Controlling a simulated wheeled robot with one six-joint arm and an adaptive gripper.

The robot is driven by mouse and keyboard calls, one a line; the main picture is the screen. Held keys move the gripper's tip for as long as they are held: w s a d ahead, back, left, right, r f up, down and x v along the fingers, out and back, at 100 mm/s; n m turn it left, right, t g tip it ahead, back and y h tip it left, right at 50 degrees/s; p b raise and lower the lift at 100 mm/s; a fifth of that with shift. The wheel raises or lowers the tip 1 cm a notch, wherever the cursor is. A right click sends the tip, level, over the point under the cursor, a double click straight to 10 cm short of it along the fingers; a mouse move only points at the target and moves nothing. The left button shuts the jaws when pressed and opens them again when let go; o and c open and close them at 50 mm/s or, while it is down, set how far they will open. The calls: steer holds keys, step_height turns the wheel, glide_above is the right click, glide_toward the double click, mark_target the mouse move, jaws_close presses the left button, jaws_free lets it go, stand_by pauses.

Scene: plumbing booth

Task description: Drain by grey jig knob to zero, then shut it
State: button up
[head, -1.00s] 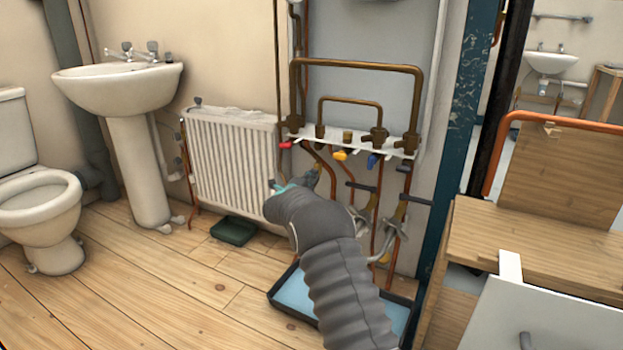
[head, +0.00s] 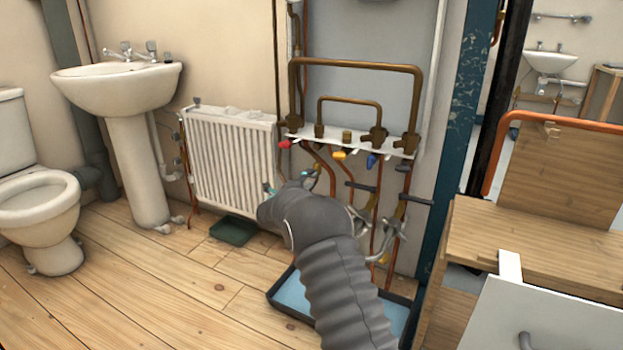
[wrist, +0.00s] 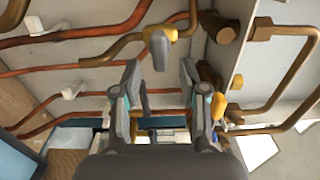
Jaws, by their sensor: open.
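In the wrist view a grey handle (wrist: 158,47), which looks like the grey jig knob, hangs beside a yellow fitting on a copper pipe. My gripper (wrist: 159,72) is open, its two fingers apart to the left and right below the handle; nothing is held. Whether either finger touches the handle I cannot tell. In the head view my gripper (head: 305,182) is partly hidden behind my grey arm, below the white manifold shelf (head: 350,143). The grey knob cannot be made out there. No readable gauge shows.
Red (head: 285,144), yellow (head: 339,155) and blue (head: 372,161) handles sit along the shelf. Copper pipes run close around my gripper. A radiator (head: 230,160) stands to the left, and a dark-rimmed blue tray (head: 285,304) lies below. A wooden bench (head: 540,240) is at right.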

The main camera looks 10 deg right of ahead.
steer(key=v, duration=0.9)
steer(key=shift+s, duration=0.1)
